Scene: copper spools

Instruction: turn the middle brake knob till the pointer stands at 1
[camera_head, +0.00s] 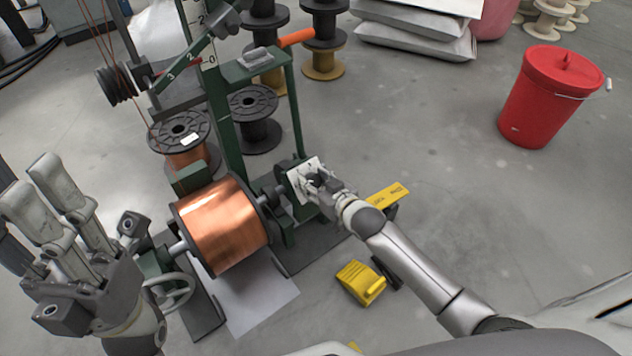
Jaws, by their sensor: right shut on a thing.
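A white dial plate (302,176) stands upright on the green stand, at the right end of the copper spool's shaft. My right gripper (312,186) is at this plate, shut on the brake knob. The gripper's fingers hide the knob and most of the dial, so I cannot read the pointer's position. Part of a dark mark shows near the plate's upper edge. My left gripper (48,185) is raised at the left, its fingers spread and empty, apart from the spool.
The large copper spool (220,225) lies sideways on the green stand (226,130), close left of my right gripper. A yellow block (360,283) lies on the floor below my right arm. A red bucket (552,98) stands at the right, with bare floor around it.

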